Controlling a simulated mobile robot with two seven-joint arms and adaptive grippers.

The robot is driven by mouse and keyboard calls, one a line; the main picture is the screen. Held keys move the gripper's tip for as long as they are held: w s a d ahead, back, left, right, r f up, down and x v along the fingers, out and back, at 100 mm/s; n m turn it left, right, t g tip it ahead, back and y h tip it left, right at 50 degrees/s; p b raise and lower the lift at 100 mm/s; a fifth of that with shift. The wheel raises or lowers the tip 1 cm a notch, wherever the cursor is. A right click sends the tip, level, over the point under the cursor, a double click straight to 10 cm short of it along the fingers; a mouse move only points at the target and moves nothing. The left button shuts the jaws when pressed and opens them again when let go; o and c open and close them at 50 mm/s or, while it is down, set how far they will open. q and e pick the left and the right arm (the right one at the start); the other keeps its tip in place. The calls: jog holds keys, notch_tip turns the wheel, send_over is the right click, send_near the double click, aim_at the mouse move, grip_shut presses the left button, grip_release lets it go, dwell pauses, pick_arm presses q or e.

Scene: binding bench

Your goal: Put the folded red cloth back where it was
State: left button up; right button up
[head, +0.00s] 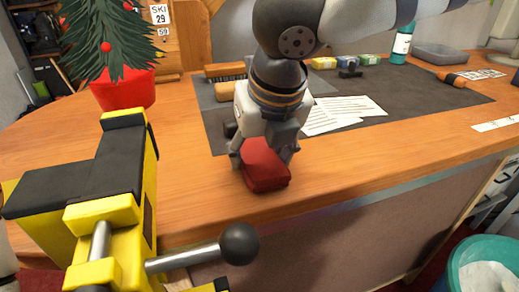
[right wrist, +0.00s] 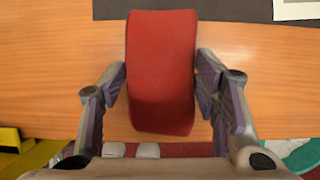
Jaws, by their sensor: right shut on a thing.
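The folded red cloth (head: 266,165) is a thick dark red block near the bench's front edge, just in front of the dark mat. My right gripper (head: 264,152) comes down over it from above and is shut on it. In the right wrist view the cloth (right wrist: 161,72) sits between the two fingers (right wrist: 161,88), one on each long side. I cannot tell whether the cloth touches the wooden bench top (head: 390,150) or hangs just above it. The gripper hides part of the cloth's top in the head view. My left gripper is not in view.
A yellow and black vice-like tool (head: 110,205) with a ball-ended bar stands at the front left. White papers (head: 345,112) and a brush (head: 225,71) lie around the dark mat (head: 430,100). A red-potted small tree (head: 123,92) stands left. Bare wood lies right of the cloth.

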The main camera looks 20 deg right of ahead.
jog(key=shift+f, duration=0.15)
jog(key=o, duration=1.2)
jog(key=shift+r, duration=0.4)
jog(key=v, duration=1.1)
jog(key=shift+s+r, duration=0.25)
jog(key=shift+s, duration=0.05)
